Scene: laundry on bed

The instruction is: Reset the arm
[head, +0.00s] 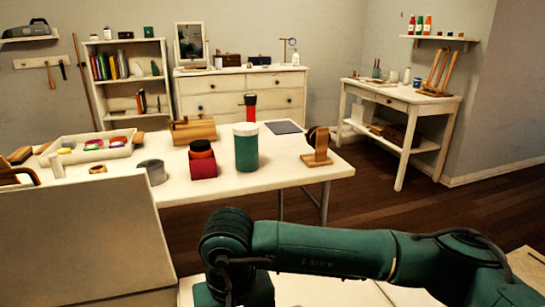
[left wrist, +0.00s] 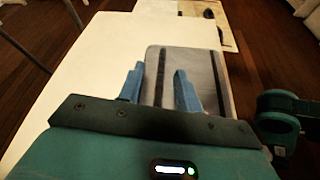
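A green jointed arm of mine (head: 320,250) comes in from the right in the head view. It reaches across the lower part of the picture and bends down at its left end; no gripper shows there. My left gripper (left wrist: 159,69) shows in the left wrist view with two blue fingers held apart. Nothing is visibly gripped between them. Beyond and between the fingers is a flat grey panel (left wrist: 204,72) with dark stripes, over a pale surface (left wrist: 85,75). I cannot tell how far the fingers are above it. My right gripper is in neither view.
A white table (head: 265,178) holds a green jar (head: 246,150), a red box (head: 203,167), a wooden stand (head: 318,150) and a white tray (head: 90,152). A pale panel (head: 80,240) stands at front left. A side table (head: 400,95) is at back right; dark floor lies between.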

